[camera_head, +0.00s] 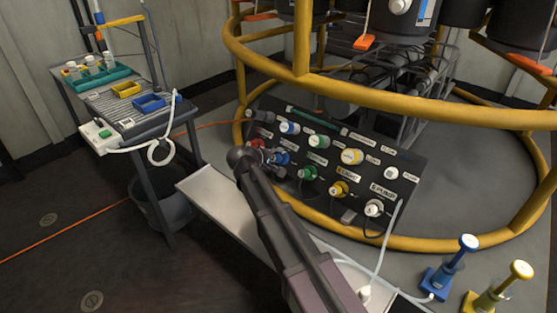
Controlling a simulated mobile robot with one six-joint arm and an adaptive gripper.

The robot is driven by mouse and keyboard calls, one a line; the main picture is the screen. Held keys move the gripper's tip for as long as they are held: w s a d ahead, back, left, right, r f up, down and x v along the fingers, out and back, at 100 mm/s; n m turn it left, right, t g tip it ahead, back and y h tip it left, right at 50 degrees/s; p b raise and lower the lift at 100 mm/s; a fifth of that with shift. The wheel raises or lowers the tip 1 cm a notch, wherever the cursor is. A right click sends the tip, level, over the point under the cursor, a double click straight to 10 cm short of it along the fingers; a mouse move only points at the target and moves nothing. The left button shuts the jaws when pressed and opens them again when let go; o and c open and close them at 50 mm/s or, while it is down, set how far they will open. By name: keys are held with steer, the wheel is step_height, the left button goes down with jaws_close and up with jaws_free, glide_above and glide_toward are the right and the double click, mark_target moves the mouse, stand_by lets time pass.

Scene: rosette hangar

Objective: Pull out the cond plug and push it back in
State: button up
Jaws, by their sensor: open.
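A black sloped panel (330,205) stands inside the yellow ring frame, with two rows of coloured plugs or sockets. The upper row shows blue (289,127), green (318,141), yellow (352,156) and white (391,173). The lower row shows red (256,145), blue (280,158), green (308,173), yellow (339,189) and white (374,208). The small labels are mostly too blurred to read, so I cannot tell which is the cond plug. My arm reaches from the lower right to the panel's left end.
Yellow rails (300,85) cross above and around the panel. A cart (168,118) with trays and a coiled white cord stands left, above a bin (175,208). A pale bench (222,205) lies before the panel. Blue (441,280) and yellow (488,300) plunger-like devices stand lower right.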

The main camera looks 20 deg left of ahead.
mark_target(274, 159)
jaws_close()
steer(key=shift+s+a+r, duration=0.1)
stand_by(0.4)
steer(key=shift+s+a+r+p, duration=0.15)
steer(key=shift+s+r+p, duration=0.15)
steer(key=shift+s+p, duration=0.15)
steer(key=shift+s+a+r, duration=0.15)
steer(key=shift+s+r, duration=0.15)
steer(key=shift+s, duration=0.1)
steer(key=shift+p+v, duration=0.8)
steer(key=shift+v, duration=0.25)
steer(key=shift+s+a+r+p, duration=0.2)
steer(key=shift+s+r+p, duration=0.15)
steer(key=shift+s, duration=0.15)
